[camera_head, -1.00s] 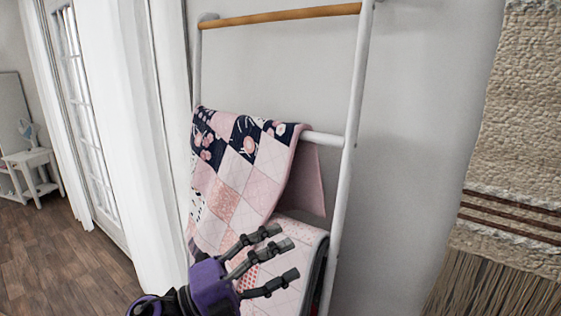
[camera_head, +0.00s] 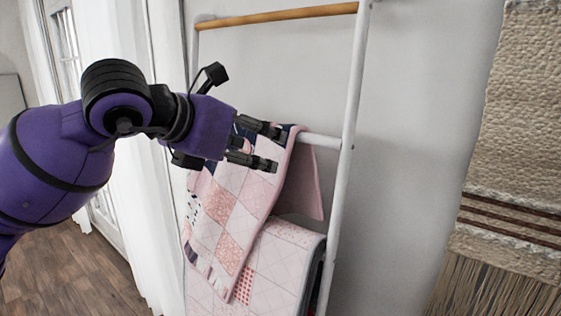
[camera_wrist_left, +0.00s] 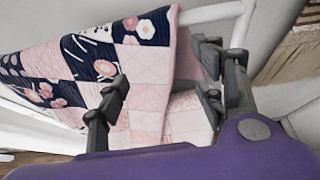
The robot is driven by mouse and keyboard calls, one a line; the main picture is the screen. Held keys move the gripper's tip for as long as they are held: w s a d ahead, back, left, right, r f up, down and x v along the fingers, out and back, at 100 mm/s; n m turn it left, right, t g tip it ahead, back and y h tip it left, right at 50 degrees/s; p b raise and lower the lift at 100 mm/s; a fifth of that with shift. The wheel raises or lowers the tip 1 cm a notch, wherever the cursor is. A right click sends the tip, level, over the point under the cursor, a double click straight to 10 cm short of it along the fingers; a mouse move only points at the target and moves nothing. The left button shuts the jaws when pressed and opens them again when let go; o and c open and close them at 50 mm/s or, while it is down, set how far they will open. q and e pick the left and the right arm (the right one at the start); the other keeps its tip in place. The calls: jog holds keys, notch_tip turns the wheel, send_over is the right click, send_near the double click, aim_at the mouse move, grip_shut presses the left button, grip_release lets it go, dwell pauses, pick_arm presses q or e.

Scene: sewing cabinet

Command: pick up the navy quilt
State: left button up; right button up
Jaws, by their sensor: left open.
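The navy quilt (camera_head: 228,205), a patchwork of navy floral, pink and white squares, hangs folded over a rung of the white ladder rack (camera_head: 350,120). In the left wrist view the quilt (camera_wrist_left: 95,65) fills the left and middle. My left gripper (camera_head: 276,150) is in front of the quilt's upper part, near the rung, and hides much of its navy top. In the left wrist view my gripper (camera_wrist_left: 165,92) has its fingers spread, with the quilt's right edge showing between them. Nothing is held. Whether a finger touches the cloth cannot be told. My right gripper is out of view.
A second pale pink quilt (camera_head: 285,260) hangs lower on the rack. A wooden top rung (camera_head: 278,16) is above. A white curtain (camera_head: 135,230) hangs at the left. A woven fringed hanging (camera_head: 515,150) is on the wall at the right.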

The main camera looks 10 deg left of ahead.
pick_arm(q)
jog(key=b+x, duration=0.1)
jog(key=x, duration=0.5)
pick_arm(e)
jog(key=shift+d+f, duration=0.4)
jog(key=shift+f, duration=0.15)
pick_arm(q)
jog(key=shift+w+d, duration=0.1)
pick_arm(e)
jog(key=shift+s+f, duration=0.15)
pick_arm(q)
jog(key=shift+w+f+b, duration=0.1)
jog(key=shift+f+b, duration=0.05)
jog(key=shift+b, duration=0.15)
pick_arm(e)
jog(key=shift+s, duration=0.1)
